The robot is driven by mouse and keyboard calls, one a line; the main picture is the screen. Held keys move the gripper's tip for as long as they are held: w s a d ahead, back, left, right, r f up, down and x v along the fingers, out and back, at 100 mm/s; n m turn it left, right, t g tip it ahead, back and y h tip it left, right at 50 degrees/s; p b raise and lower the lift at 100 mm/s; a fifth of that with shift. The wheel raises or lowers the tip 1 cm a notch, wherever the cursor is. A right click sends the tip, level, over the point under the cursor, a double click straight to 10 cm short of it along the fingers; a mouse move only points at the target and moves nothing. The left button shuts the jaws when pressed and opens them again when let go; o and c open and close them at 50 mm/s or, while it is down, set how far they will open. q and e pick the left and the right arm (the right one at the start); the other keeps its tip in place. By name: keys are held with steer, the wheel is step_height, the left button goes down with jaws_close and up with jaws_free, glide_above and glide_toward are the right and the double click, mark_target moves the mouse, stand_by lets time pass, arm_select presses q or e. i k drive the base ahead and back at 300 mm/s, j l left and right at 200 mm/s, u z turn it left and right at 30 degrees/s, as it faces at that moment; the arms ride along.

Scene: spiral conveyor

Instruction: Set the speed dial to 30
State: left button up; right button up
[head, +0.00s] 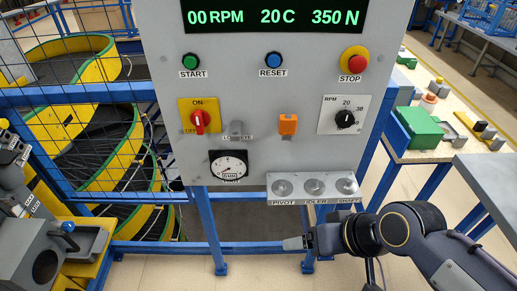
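The speed dial (345,118) is a black round knob on a white plate marked RPM, 20 and 30, at the right of the grey control panel (265,85). A small light mark shows on the knob, but I cannot clearly tell which number it points at. The display (273,17) above reads 00 RPM, 20 C, 350 N. My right gripper (292,243) is low in front of the panel, below the dial and apart from it, pointing left. It is seen side-on, and whether its fingers are apart is unclear. My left gripper is not in view.
The panel carries a green start button (190,61), blue reset button (273,60), red stop button (354,59), red switch (199,121), orange part (288,124) and gauge (229,164). A small shelf (313,199) juts out below the dial. A bench (415,155) stands right.

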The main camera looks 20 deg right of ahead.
mark_target(344, 118)
steer(key=z, duration=1.4)
